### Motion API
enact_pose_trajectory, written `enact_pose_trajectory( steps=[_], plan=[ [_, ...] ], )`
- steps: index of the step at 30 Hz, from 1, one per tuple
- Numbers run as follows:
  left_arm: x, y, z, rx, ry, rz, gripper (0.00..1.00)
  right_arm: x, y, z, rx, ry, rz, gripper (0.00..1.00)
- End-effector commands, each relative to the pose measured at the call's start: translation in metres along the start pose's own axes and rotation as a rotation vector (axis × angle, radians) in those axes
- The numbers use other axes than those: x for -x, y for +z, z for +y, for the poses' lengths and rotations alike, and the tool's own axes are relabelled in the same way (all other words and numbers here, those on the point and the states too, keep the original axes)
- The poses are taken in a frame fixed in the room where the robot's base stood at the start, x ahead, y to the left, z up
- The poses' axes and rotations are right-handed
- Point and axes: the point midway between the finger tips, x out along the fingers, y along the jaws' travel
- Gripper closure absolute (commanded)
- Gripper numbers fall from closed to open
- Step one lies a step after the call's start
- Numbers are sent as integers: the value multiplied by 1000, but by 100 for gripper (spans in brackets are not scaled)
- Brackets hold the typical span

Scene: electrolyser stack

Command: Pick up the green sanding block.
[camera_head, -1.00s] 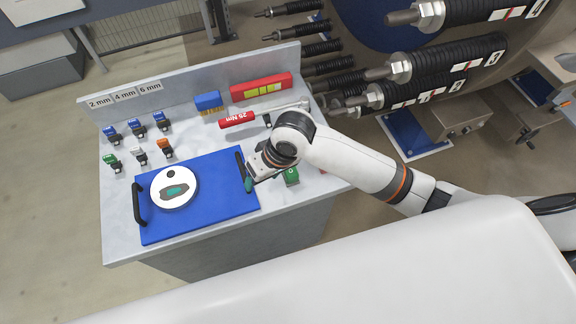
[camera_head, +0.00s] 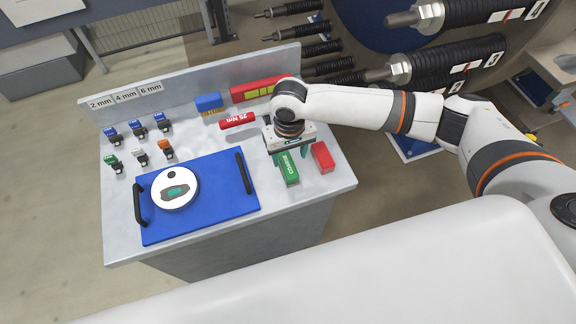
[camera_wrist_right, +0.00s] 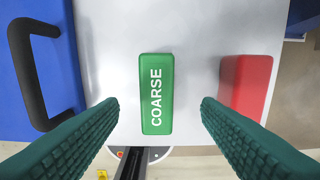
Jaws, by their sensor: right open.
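The green sanding block (camera_head: 286,167), marked COARSE, lies on the grey bench top to the right of the blue tray. In the right wrist view the green block (camera_wrist_right: 156,94) lies between and ahead of the two fingers, lengthwise with them and apart from both. My right gripper (camera_head: 290,158) is over the block's far end; in the wrist view its green ribbed fingers (camera_wrist_right: 160,118) are wide open and empty. How far the fingertips are above the bench is hard to tell. My left gripper is not in view.
A red block (camera_head: 322,157) lies close to the right of the green one. The blue tray (camera_head: 215,207) with black handles carries a white disc (camera_head: 175,187). A red 25 Nm wrench (camera_head: 238,121), blue brush (camera_head: 208,102) and several small coloured-tag items lie behind and left.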

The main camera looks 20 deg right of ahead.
Motion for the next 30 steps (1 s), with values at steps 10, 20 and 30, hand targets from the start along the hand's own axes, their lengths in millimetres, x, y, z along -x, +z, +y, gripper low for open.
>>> enact_pose_trajectory(
  steps=[10, 20, 30],
  plan=[
    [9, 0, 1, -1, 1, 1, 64, -40, 0, 3, 0, -1, 1, 42],
    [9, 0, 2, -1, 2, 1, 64, -56, 0, 3, 2, 1, -2, 42],
    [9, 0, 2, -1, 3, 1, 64, -56, 0, 3, 1, 1, -2, 86]
  ],
)
